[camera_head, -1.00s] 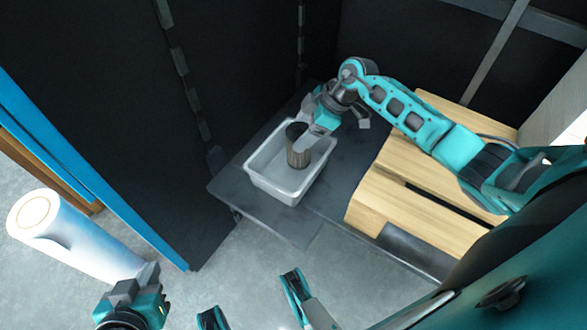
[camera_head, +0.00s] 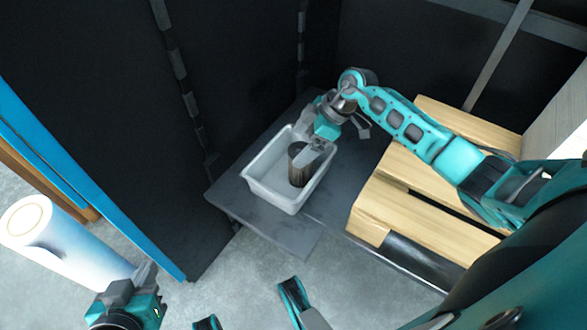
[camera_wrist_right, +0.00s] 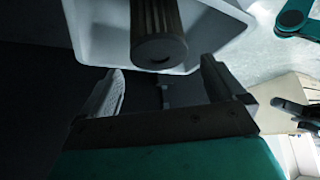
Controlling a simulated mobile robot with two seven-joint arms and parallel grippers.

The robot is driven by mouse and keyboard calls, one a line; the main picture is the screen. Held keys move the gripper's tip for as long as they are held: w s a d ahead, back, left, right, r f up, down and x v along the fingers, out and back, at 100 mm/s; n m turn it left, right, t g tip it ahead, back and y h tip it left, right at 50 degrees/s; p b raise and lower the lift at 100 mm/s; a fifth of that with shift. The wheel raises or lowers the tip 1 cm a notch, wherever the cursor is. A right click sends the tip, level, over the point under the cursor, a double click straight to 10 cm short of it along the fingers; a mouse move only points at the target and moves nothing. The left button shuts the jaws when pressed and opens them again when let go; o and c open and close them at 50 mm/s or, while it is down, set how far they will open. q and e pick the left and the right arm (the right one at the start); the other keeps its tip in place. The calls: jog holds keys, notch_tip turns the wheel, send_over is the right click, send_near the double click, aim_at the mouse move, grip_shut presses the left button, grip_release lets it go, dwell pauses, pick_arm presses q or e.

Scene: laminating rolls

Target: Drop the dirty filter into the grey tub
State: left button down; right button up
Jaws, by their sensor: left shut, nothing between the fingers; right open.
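The dirty filter (camera_head: 298,168) is a dark, ribbed cylinder with a brownish side. It stands roughly upright inside the grey tub (camera_head: 258,187), a pale rectangular bin on a dark platform. My right gripper (camera_head: 316,146) is just above the filter, over the tub's far right part. In the right wrist view its fingers (camera_wrist_right: 163,80) are spread with nothing between them. The filter (camera_wrist_right: 157,30) shows there just beyond the fingertips, apart from them, with the tub wall (camera_wrist_right: 95,45) around it. My left gripper (camera_head: 128,295) is shut and empty at the bottom left.
A white roll (camera_head: 70,245) lies at the left, close to my left gripper. A slatted wooden pallet (camera_head: 415,195) is right of the tub, under my right arm. The dark platform (camera_head: 270,225) has bare surface in front of the tub. Black panels stand behind.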

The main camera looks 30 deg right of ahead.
pick_arm(q)
jog(key=shift+s+a+r+y+p, duration=0.2)
jog(key=shift+a+r+p, duration=0.25)
jog(key=shift+p, duration=0.8)
jog(key=shift+s+a+r+y+p, duration=0.25)
jog(key=shift+r+p, duration=0.3)
jog(key=shift+p, duration=0.7)
pick_arm(e)
jog(key=v, duration=1.3)
pick_arm(q)
jog(key=shift+w, duration=0.1)
pick_arm(e)
jog(key=shift+f, duration=0.1)
